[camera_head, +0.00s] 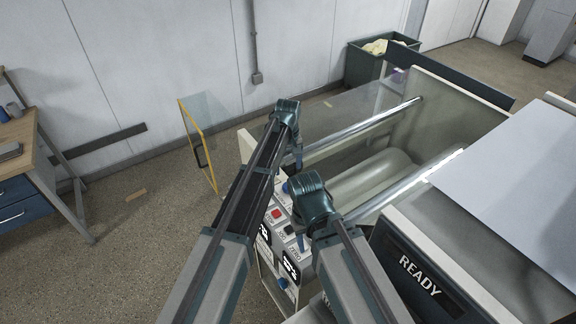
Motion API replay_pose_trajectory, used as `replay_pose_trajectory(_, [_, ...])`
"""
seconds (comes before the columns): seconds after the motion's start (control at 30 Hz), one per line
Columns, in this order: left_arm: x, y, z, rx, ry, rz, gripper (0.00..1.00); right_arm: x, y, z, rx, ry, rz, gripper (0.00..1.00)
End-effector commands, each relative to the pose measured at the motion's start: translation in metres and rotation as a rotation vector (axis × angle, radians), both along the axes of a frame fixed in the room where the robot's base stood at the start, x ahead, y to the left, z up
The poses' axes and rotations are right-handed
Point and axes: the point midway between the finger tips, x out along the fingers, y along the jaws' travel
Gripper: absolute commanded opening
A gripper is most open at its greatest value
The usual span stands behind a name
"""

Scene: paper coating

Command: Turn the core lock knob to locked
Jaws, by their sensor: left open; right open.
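The machine's control panel (269,228) is in the middle of the head view, partly behind my arms. A blue knob (285,188) shows at its upper end, and another blue knob (282,282) sits low beside a black label. I cannot tell which is the core lock knob or read its setting. My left gripper (298,158) points down above the panel's far end, open, with its fingers mostly hidden. My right gripper (302,243) points down over the panel near the switches, open and apparently empty. Contact with the panel cannot be told.
A red button (278,213) sits on the panel. Behind it is the machine bay with metal bars and a pale roll (372,175). A dark READY display (418,274) stands at right. A yellow-framed clear door (198,145) stands open at left.

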Motion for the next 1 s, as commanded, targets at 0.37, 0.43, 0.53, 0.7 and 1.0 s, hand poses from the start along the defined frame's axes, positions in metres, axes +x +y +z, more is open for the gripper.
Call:
replay_pose_trajectory(0.37, [0.0,0.0,0.046,0.0,0.0,0.0,0.84,0.0,0.0,0.046,-0.001,0.002,0.0,0.5])
replay_pose_trajectory(0.43, [0.0,0.0,0.046,0.0,0.0,0.0,0.84,0.0,0.0,0.046,-0.001,0.002,0.0,0.5])
replay_pose_trajectory(0.53, [0.0,0.0,0.045,0.0,0.0,0.0,0.84,0.0,0.0,0.045,-0.001,0.002,0.0,0.5])
replay_pose_trajectory(0.7, [0.0,0.0,0.045,0.0,0.0,0.0,0.84,0.0,0.0,0.045,-0.001,0.002,0.0,0.5])
replay_pose_trajectory(1.0, [0.0,0.0,0.045,0.0,0.0,0.0,0.84,0.0,0.0,0.045,-0.001,0.002,0.0,0.5])
